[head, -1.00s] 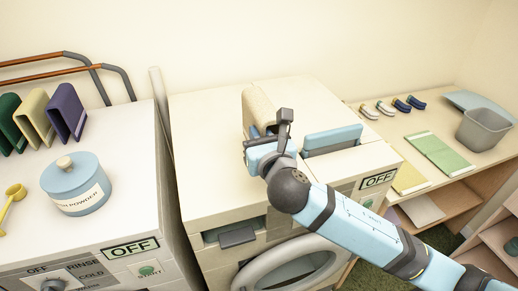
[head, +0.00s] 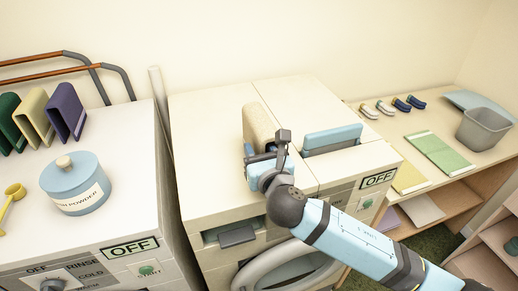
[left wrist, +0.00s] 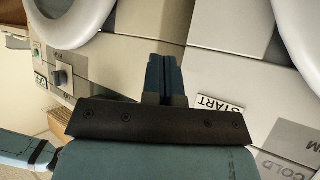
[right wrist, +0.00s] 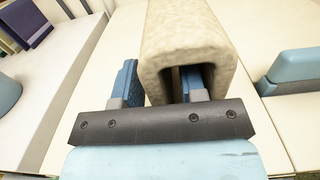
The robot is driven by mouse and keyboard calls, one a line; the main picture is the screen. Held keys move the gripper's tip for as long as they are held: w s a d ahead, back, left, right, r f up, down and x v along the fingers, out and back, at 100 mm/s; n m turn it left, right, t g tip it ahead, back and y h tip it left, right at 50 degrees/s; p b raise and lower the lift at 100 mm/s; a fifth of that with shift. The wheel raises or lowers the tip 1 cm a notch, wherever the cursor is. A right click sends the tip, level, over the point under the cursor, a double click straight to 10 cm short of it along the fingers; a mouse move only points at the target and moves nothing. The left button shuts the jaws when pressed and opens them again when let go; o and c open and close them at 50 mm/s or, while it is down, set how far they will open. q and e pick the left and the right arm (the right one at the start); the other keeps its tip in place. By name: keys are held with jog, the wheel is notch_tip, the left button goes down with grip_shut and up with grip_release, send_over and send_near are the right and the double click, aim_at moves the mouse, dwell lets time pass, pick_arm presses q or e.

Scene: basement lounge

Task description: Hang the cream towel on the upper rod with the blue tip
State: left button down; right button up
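The cream towel (head: 259,124), a thick folded piece shaped like an upside-down U, is over the top of the middle machine in the head view. My right gripper (head: 262,165) is at its near end. In the right wrist view one finger is left of the towel (right wrist: 190,28) and the other is inside its hollow, with one side of the towel between them. I cannot tell whether it touches the machine. My left gripper (left wrist: 165,75) is shut and empty before machine fronts. Two orange rods (head: 32,60) with grey bends stand at the far left; no blue tip shows.
Green, pale yellow and purple folded pieces (head: 66,112) stand on the left machine beside a blue powder jar (head: 75,185). A blue panel (head: 332,138) rises right of the towel. A grey bin (head: 484,128) stands on the right shelf. A narrow gap separates the machines.

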jog(key=shift+r, duration=0.15)
jog(key=b+v, duration=0.1)
jog(key=v, duration=1.1)
jog(key=s+d+f+m+g, duration=0.1)
jog(key=d+f+m+g, duration=0.1)
jog(key=f+m, duration=0.6)
jog(key=s+d+f+m+g, duration=0.1)
jog(key=f+m+g, duration=0.1)
jog(key=f+m, duration=0.65)
jog(key=s+d+f+m+g+h, duration=0.1)
jog(key=s+d+f+m, duration=0.5)
jog(key=f+m, duration=0.2)
jog(key=s+d+f+m+g+h, duration=0.1)
jog(key=s+d+f+m, duration=0.5)
jog(key=f+m, duration=0.3)
jog(key=m, duration=0.3)
jog(key=shift+s+d+r, duration=0.1)
